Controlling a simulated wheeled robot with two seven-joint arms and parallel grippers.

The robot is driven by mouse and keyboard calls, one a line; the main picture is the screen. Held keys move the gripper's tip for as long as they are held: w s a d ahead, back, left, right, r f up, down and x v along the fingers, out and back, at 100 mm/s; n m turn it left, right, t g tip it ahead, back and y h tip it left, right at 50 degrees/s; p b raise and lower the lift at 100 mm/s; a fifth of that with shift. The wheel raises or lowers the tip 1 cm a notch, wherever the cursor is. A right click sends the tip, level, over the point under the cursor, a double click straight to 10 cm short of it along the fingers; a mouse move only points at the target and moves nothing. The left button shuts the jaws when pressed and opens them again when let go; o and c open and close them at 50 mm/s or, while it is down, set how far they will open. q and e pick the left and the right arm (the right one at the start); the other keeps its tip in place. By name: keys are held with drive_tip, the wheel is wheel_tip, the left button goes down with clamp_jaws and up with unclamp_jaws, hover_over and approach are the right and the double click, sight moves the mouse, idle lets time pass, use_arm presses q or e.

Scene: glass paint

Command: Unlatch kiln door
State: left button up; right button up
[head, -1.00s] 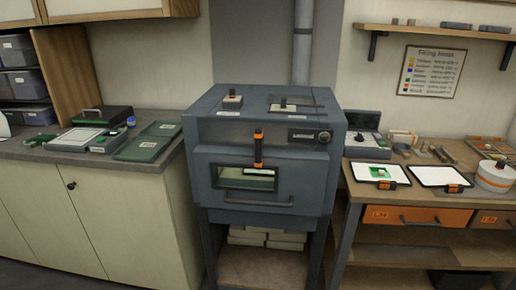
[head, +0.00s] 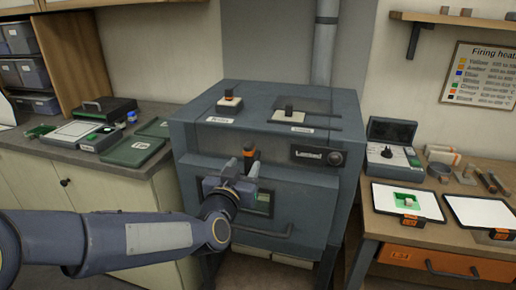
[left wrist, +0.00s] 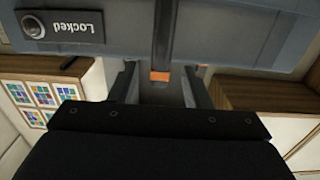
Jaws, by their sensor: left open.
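The kiln (head: 290,215) is a blue-grey box with its front door shut. Its latch (head: 250,152) is a dark upright bar with orange on it, above the door's window. The display (head: 318,157) beside it reads "Locked", also legible upside down in the left wrist view (left wrist: 75,25). My left gripper (head: 231,180) is open at the kiln front and hides the latch's lower part. In the left wrist view the latch (left wrist: 161,55) lies between the spread fingers of my left gripper (left wrist: 160,90), with visible gaps on both sides. My right gripper is out of view.
The door's handle bar (head: 262,232) sits below the window. Two small switches stand on the kiln top. A left counter (head: 60,152) holds green trays and a case. A right bench (head: 385,232) holds white panels and a small device (head: 392,150).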

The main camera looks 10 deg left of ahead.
sight(251, 153)
use_arm(q)
drive_tip(key=w+p, duration=0.1)
drive_tip(key=w, duration=0.6)
drive_tip(key=shift+c, duration=0.3)
drive_tip(key=shift+d, duration=0.1)
clamp_jaws()
